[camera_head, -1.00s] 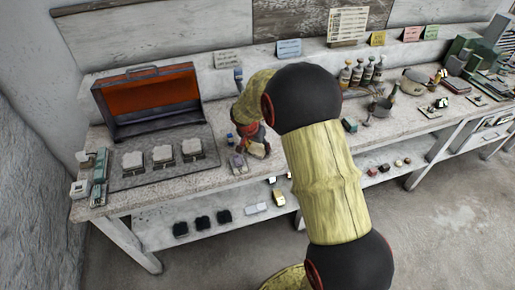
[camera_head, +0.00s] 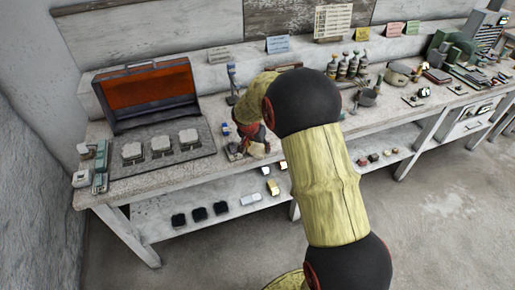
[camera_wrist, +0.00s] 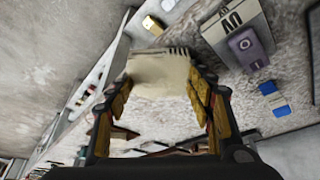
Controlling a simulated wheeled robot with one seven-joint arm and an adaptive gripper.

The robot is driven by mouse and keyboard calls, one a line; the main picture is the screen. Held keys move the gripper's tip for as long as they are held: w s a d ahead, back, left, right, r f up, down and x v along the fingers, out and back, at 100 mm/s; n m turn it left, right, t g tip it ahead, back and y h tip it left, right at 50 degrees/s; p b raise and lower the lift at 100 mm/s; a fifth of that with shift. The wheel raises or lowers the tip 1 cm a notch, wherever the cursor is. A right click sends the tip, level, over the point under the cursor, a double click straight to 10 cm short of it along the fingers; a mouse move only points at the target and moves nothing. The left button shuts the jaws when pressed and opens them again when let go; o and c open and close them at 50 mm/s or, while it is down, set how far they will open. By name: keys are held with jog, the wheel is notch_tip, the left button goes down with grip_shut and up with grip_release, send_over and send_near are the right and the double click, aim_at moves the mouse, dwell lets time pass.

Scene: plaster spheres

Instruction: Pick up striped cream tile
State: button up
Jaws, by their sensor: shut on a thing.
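The cream tile (camera_wrist: 158,70) sits between the two fingers of my gripper (camera_wrist: 160,92) in the wrist view. Dark stripes show along its far edge. My gripper is shut on it, with a finger on either side. In the head view my gripper (camera_head: 250,134) is over the workbench, right of the open case, and a pale piece of the tile (camera_head: 258,151) shows below it. My arm hides part of the bench there. I cannot tell how far the tile is above the bench top.
A purple-grey device (camera_wrist: 246,46), a box marked UV (camera_wrist: 236,22) and a blue item (camera_wrist: 272,97) lie close to the right of my gripper. An open case with orange lining (camera_head: 150,92) stands left. Bottles (camera_head: 347,65) stand right. The lower shelf (camera_head: 165,228) holds small blocks.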

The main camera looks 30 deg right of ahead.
jog(key=shift+s+f, duration=0.15)
jog(key=shift+s, duration=0.15)
jog(key=o, duration=1.4)
jog(key=shift+o, duration=0.2)
jog(key=shift+w, duration=0.1)
jog(key=v, duration=1.2)
jog(key=shift+d, duration=0.1)
